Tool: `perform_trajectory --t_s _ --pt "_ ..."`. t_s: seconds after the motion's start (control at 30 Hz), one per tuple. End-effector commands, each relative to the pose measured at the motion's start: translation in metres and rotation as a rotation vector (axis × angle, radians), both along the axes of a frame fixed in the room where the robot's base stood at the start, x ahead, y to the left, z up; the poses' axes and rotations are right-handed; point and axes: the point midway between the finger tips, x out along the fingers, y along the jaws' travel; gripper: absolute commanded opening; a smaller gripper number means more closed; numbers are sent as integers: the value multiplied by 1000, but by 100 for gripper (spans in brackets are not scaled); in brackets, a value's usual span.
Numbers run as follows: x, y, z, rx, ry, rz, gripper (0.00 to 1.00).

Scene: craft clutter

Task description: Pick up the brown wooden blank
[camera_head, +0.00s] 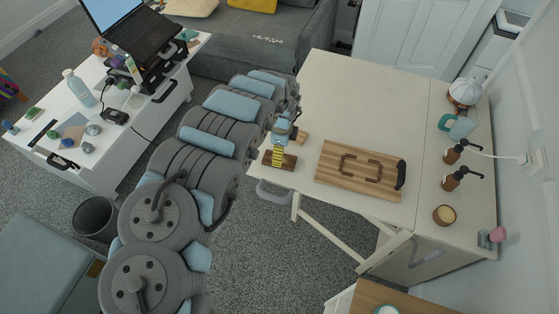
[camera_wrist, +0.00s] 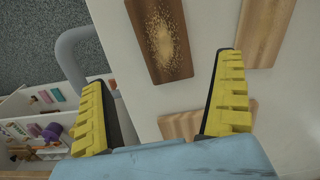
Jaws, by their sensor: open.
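The brown wooden blank (camera_head: 289,163) lies flat near the white table's left edge in the head view. In the wrist view the blank (camera_wrist: 160,40) is a dark brown slab with a pale speckled patch, its top end cut off by the frame. My gripper (camera_head: 278,158) is over the blank in the head view, its yellow fingers covering part of it. In the wrist view my gripper (camera_wrist: 164,68) is open and empty, and the blank's near end shows between and just beyond the fingertips. The height gap is hard to judge.
A lighter wooden piece (camera_head: 302,137) lies close by; in the wrist view this piece (camera_wrist: 180,125) is partly behind the right finger. A striped wooden board (camera_head: 330,170) lies to the right. A grey handle (camera_head: 270,196) sticks out from the table's edge. The table's back is clear.

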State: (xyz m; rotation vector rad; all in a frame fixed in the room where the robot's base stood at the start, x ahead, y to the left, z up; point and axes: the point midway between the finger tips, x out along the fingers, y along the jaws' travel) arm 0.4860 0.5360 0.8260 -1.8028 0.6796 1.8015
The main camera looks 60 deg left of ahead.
Motion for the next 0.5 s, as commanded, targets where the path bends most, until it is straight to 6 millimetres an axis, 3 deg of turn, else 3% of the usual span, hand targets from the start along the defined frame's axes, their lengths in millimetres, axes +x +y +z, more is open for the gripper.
perform_trajectory --t_s 0.5 --pt "0 2 -25 -1 0 1 98"
